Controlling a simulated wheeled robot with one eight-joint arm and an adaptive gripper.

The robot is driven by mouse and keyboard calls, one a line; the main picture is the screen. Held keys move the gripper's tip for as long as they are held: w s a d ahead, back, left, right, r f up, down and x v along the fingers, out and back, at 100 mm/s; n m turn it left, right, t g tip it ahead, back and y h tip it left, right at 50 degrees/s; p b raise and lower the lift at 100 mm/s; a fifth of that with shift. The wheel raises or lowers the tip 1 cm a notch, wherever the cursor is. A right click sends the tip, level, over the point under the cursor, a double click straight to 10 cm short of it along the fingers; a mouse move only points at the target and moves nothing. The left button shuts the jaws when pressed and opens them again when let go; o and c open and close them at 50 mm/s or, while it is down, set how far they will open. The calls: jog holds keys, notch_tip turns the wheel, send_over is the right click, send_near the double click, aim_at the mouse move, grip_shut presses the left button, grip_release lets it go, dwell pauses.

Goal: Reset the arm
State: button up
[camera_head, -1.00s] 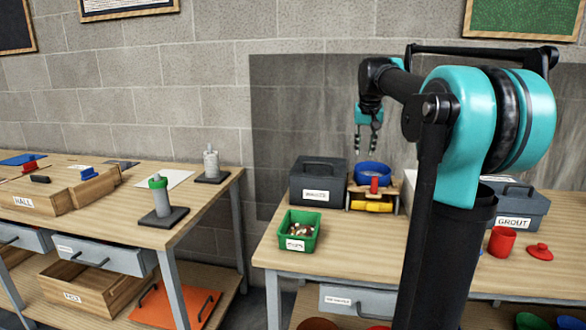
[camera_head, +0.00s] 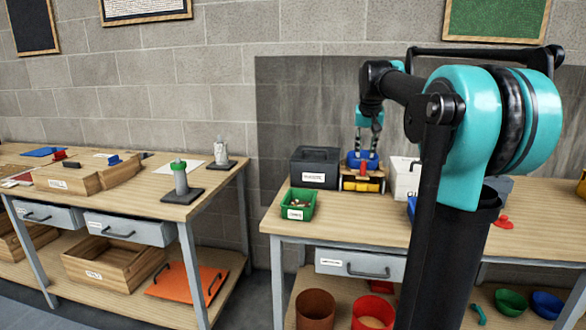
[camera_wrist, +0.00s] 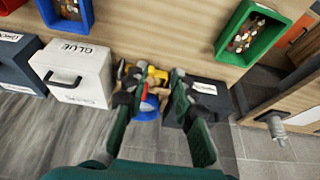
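My gripper (camera_head: 369,145) hangs from my raised arm, fingers down, over the back of the right bench in the head view. In the wrist view my gripper (camera_wrist: 152,82) has its two fingers apart, with no object visibly held. A blue bowl (camera_head: 362,163) on a small wooden rack lies behind and below the fingertips in the head view. The blue bowl (camera_wrist: 148,108) shows between the fingers in the wrist view, partly hidden. Whether the fingers touch it cannot be told.
A dark case (camera_head: 315,167), a white glue box (camera_head: 403,178) and a green bin (camera_head: 298,203) stand around the rack on the right bench (camera_head: 345,225). The left bench (camera_head: 150,215) holds wooden boxes and two upright cylinders. A gap separates the benches.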

jog(key=s+a+f+n, duration=0.1)
jog(key=s+a+f, duration=0.1)
jog(key=s+f, duration=1.3)
jog(key=s+a+f+n+y, duration=0.1)
jog(key=s+a+f, duration=0.1)
jog(key=s+f, duration=1.4)
notch_tip(320, 180, down, 3)
jog(key=shift+s+a+f, duration=0.2)
jog(key=shift+s+a, duration=0.1)
jog(key=shift+a, duration=0.1)
